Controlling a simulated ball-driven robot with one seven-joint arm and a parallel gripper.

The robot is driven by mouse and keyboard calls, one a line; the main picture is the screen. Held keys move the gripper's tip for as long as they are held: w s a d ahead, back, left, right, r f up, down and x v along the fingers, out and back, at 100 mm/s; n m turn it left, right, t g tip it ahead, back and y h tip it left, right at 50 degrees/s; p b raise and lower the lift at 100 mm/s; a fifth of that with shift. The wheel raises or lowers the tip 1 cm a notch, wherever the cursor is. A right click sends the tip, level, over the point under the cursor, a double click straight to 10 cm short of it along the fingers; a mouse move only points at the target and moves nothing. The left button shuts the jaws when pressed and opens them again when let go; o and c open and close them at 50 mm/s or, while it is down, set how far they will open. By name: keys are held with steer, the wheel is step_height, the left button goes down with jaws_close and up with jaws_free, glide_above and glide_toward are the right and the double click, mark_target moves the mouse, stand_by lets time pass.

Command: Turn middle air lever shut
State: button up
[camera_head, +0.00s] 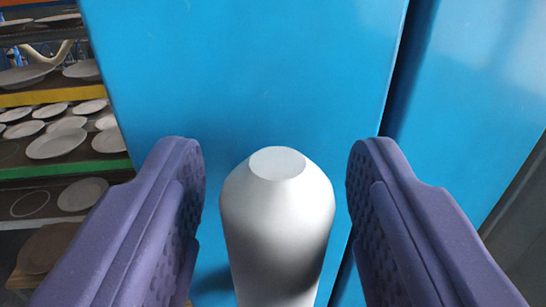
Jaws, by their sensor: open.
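A pale grey, rounded lever (277,235) with a flat, tapered end stands in the lower middle of the head camera view, in front of a blue panel. I take it for the air lever; whether it is the middle one cannot be told, as no other lever shows. My gripper (276,145) is open, its two purple padded fingers on either side of the lever. A gap shows between the lever and each finger, so neither visibly touches it. The lever's lower part and its mounting are cut off by the bottom edge.
The blue panel (250,70) fills the middle. A dark vertical gap separates it from another blue panel (480,90) on the right. At the left, a rack holds several pale plates (58,142) on shelves with yellow and green edges.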

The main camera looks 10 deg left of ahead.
jaws_close()
steer(key=shift+b, duration=0.35)
steer(key=b, duration=0.1)
steer(key=a+n+b, duration=0.1)
steer(key=b, duration=0.1)
steer(key=shift+s+f+b, duration=0.2)
steer(key=shift+f+b, duration=0.1)
steer(key=shift+f, duration=0.05)
steer(key=s+a+f+n+t+y+b, duration=0.1)
steer(key=a+f+n+b, duration=0.6)
steer(key=n+b, duration=1.1)
steer(key=s+f+y+b, duration=0.1)
steer(key=y+b, duration=0.1)
steer(key=b, duration=0.8)
steer(key=shift+s+a+f+n, duration=0.2)
steer(key=shift+a+f+n, duration=0.1)
steer(key=shift+a+n, duration=0.1)
